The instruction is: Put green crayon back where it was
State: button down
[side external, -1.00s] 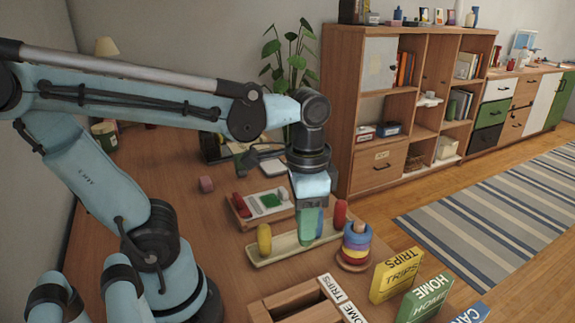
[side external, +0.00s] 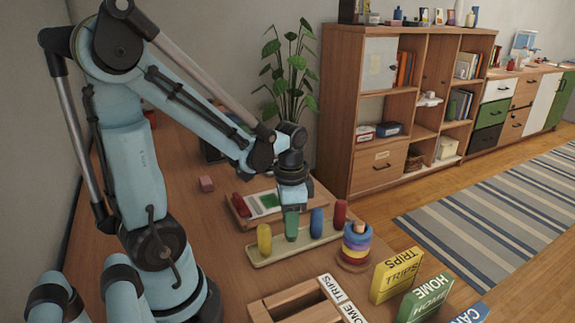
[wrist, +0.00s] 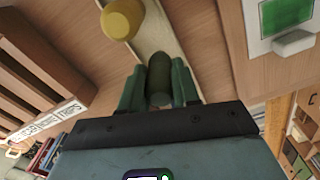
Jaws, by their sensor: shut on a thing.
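The green crayon (side external: 291,228) is upright between the yellow crayon (side external: 264,239) and the blue crayon (side external: 317,223), over the long pale tray (side external: 270,259). Its lower end is at the tray's level; I cannot tell whether it touches the tray. A red crayon (side external: 340,213) stands at the tray's right end. My gripper (side external: 291,208) is above the green crayon and shut on it. In the wrist view the crayon (wrist: 159,78) sits between my two green fingers, beside the yellow crayon (wrist: 122,19). The blue and red crayons are hidden there.
A stacking ring toy (side external: 355,246) stands close to the tray's right end. A shallow tray with a green pad (side external: 270,201) lies behind. A slotted wooden box (side external: 300,304) and TRIPS (side external: 396,275) and HOME (side external: 427,300) blocks are in front.

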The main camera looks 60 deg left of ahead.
jog(key=shift+f, duration=0.7)
jog(key=shift+f, duration=0.15)
jog(key=c, duration=0.8)
grip_release()
notch_tip(320, 180, up, 12)
jog(key=shift+r, duration=0.1)
jog(key=shift+w+d+f+n+t, duration=0.25)
jog(key=shift+w+d+n+t, duration=0.25)
jog(key=shift+d+t, duration=0.85)
jog(key=shift+w+d+f+n+t, duration=0.3)
jog(key=shift+d+n+t, duration=0.4)
jog(key=shift+d+t, duration=0.6)
jog(key=shift+w+d+f+n+t, duration=0.2)
jog(key=shift+w+d+n+t, duration=0.3)
jog(key=shift+d+t, duration=0.8)
jog(key=shift+s+d+g, duration=0.1)
jog(key=shift+d+g, duration=0.25)
